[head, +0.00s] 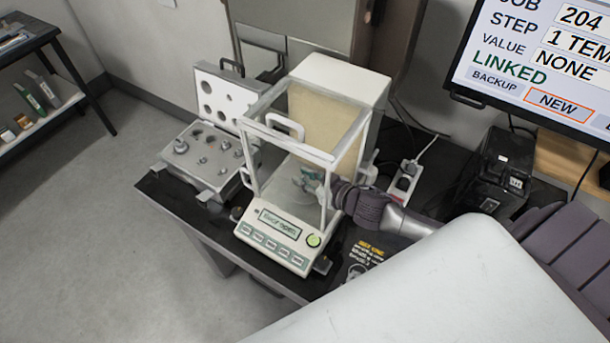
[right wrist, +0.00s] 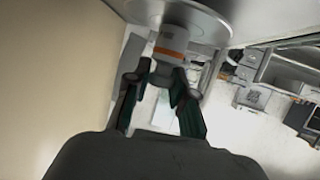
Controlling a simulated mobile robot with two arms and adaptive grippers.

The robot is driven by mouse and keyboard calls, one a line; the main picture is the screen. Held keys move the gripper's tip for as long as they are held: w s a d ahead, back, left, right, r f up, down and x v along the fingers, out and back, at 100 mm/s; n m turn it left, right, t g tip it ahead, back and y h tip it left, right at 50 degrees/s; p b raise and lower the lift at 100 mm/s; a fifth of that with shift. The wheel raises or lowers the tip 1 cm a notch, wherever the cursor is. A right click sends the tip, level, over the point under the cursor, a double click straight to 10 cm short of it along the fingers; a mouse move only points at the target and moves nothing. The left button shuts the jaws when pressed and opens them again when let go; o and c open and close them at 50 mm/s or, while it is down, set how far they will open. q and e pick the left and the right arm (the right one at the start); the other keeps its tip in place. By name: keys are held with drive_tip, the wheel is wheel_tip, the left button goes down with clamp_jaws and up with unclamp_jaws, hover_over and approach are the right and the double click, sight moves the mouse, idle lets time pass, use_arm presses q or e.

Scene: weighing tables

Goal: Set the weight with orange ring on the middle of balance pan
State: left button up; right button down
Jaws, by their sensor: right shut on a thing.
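The weight with the orange ring (right wrist: 172,46) is a small grey metal cylinder, seen in the right wrist view. My right gripper (right wrist: 165,74) is shut on it. The round grey balance pan (right wrist: 215,24) lies right at the weight's far end; I cannot tell whether they touch. In the head view my right gripper (head: 311,179) reaches through the right side of the balance (head: 275,238) into its glass chamber. There the weight and pan are mostly hidden by the gripper and frame. My left gripper is not in view.
An open weight case (head: 205,165) with several weights stands left of the balance. The chamber's frame is close around my right wrist. A power strip (head: 405,178) and black device (head: 505,160) stand to the right, below a monitor (head: 540,65).

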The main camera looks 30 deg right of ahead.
drive_tip(key=shift+f, duration=0.1)
drive_tip(key=c, duration=1)
unclamp_jaws()
drive_tip(key=shift+s+d, duration=0.1)
drive_tip(key=shift+s, duration=0.2)
drive_tip(key=shift+r+b+v, duration=0.2)
drive_tip(key=shift+b+v, duration=0.8)
drive_tip(key=shift+v, duration=4.8)
